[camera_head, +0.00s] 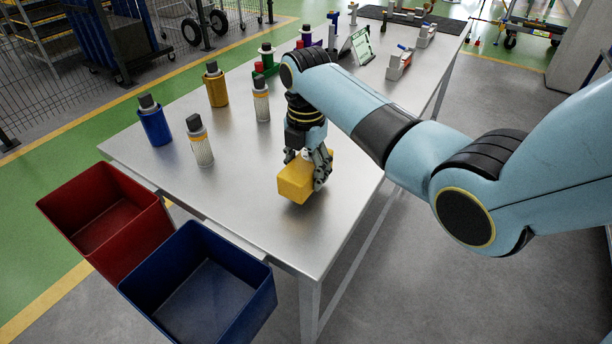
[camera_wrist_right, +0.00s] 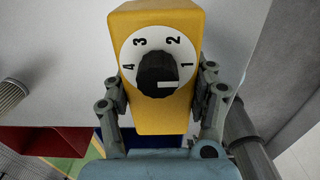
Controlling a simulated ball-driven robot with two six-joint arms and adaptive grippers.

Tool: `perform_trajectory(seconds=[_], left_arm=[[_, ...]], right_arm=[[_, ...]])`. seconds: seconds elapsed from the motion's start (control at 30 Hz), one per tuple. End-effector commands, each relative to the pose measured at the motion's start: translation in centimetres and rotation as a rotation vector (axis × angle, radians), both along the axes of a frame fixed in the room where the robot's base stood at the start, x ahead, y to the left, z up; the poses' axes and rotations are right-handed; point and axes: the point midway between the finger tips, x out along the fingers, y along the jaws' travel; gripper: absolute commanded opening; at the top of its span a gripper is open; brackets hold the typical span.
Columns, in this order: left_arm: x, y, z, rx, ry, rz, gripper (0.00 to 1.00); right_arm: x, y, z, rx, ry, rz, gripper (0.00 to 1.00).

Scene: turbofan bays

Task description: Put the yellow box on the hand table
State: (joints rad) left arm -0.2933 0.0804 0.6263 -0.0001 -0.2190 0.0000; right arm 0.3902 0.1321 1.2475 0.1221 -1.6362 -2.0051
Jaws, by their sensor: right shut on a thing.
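The yellow box (camera_head: 296,182) is in my right gripper (camera_head: 308,163), over the near right part of the metal table (camera_head: 240,210). In the right wrist view the yellow box (camera_wrist_right: 150,112) has a white dial numbered 1 to 4 and a black knob. The fingers of my right gripper (camera_wrist_right: 160,105) press on its two sides. I cannot tell whether the box touches the tabletop or is just above it. My left gripper is not in view.
A red bin (camera_head: 105,210) and a blue bin (camera_head: 200,285) hang at the table's near left edge. Blue (camera_head: 153,122), orange (camera_head: 215,86) and white (camera_head: 199,142) bottles stand on the left. A tablet (camera_head: 358,45) and other items are farther back. The table's near corner is clear.

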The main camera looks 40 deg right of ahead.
Motion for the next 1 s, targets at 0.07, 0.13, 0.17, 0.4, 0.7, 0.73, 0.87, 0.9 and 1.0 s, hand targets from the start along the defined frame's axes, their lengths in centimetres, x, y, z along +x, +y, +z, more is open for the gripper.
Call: perform_trajectory(seconds=[0.07, 0.13, 0.17, 0.4, 0.7, 0.73, 0.87, 0.9, 1.0], left_arm=[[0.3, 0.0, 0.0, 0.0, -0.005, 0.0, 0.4], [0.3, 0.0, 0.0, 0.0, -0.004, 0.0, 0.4], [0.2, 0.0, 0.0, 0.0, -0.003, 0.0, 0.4], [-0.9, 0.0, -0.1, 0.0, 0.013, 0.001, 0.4], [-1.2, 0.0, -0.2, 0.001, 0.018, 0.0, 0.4], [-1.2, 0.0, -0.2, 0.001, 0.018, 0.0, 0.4], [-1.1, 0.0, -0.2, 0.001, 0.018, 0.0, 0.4], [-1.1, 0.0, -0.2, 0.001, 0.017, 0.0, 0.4], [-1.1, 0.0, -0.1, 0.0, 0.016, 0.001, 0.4]], right_arm=[[-0.1, 0.0, -1.3, 0.001, 0.004, 0.0, 0.11], [0.0, 0.0, -2.2, 0.001, 0.003, 0.001, 0.11], [0.0, 0.0, -2.5, 0.001, 0.001, 0.001, 0.11], [0.0, 0.0, -2.7, 0.0, -0.001, 0.001, 0.11], [0.0, 0.0, -3.0, 0.001, 0.001, 0.001, 0.76], [0.0, 0.0, -3.0, 0.001, 0.001, 0.001, 0.8], [0.0, 0.0, -3.0, 0.001, 0.001, 0.001, 0.81], [0.0, 0.0, -2.9, 0.001, 0.001, 0.001, 0.81], [0.0, 0.0, -2.9, 0.001, 0.001, 0.001, 0.81]])
